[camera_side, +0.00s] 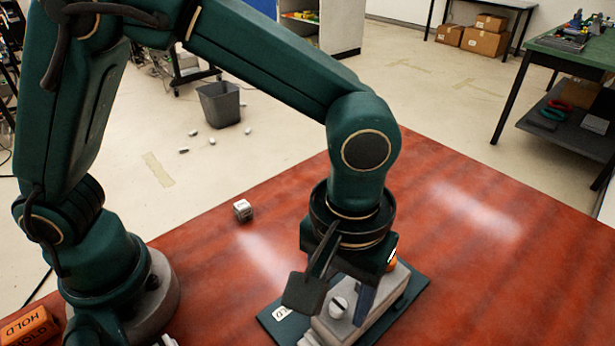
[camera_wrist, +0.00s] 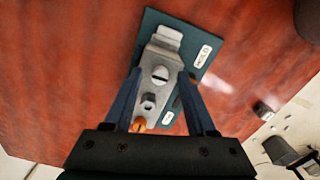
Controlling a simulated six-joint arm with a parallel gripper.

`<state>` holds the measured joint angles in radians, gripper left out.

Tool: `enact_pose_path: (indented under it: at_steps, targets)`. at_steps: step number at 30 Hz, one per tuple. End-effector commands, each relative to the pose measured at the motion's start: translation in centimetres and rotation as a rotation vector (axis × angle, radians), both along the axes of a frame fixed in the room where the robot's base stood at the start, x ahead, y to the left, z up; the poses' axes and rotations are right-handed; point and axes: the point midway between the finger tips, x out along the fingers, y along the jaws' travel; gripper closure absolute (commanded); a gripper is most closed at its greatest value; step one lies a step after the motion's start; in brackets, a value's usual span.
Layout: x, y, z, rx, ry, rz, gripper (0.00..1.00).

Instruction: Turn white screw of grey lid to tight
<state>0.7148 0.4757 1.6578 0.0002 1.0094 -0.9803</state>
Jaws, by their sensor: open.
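The grey lid (camera_wrist: 156,52) is a long pale grey piece on a dark green plate (camera_wrist: 152,20). In the side view the lid (camera_side: 392,290) is partly hidden by my gripper. The white screw (camera_wrist: 160,74) has a dark slot across its head and sits on the lid; it also shows in the side view (camera_side: 338,307). My gripper (camera_wrist: 159,76) is open, its two blue fingers on either side of the lid and screw in the wrist view. No contact with the screw shows. A grey nut-like part (camera_wrist: 147,104) and an orange part (camera_wrist: 138,124) lie along the same line.
The plate bears white labels, one reading HOLD (camera_wrist: 203,56). A small pale cube (camera_side: 243,210) lies on the red-brown table (camera_side: 470,240). An orange HOLD block (camera_side: 27,326) is at the lower left, by my base. The table's right side is clear.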

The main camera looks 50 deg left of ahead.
Motion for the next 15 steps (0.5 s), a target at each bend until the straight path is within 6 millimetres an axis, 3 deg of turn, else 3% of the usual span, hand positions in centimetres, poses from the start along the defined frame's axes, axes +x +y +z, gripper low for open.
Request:
enact_pose_path:
  at_steps: [9, 13, 14, 15]
  targets:
    - [0.03, 0.01, -0.39, -0.002, -0.001, 0.0, 0.44]
    - [0.03, 0.01, -0.38, -0.002, -0.001, 0.0, 0.93]
    - [0.03, 0.01, -0.38, -0.002, -0.001, 0.0, 1.0]
    - [0.03, 0.01, -0.38, -0.002, -0.001, 0.0, 1.0]
